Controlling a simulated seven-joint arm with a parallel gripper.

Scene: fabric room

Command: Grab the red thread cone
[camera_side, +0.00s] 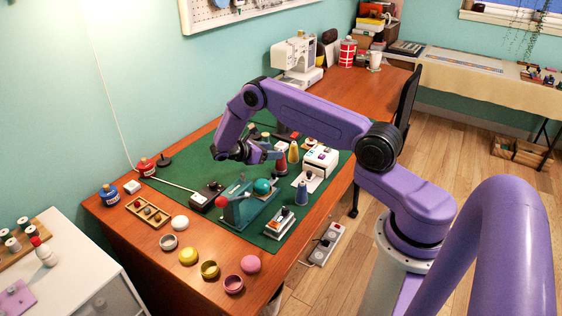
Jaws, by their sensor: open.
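A dark red thread cone (281,163) stands upright on the green cutting mat (185,170), left of a yellow cone (293,152). My gripper (268,154) is low over the mat, just left of the red cone, with its fingers pointing right toward it. It is open and nothing shows held in it. At this size I cannot tell whether a fingertip touches the red cone or how far apart they are in depth.
A white machine (321,161) stands right of the cones, and a blue cone (302,193) stands nearer the front. A green device with a teal ball (262,187) is in front of my gripper.

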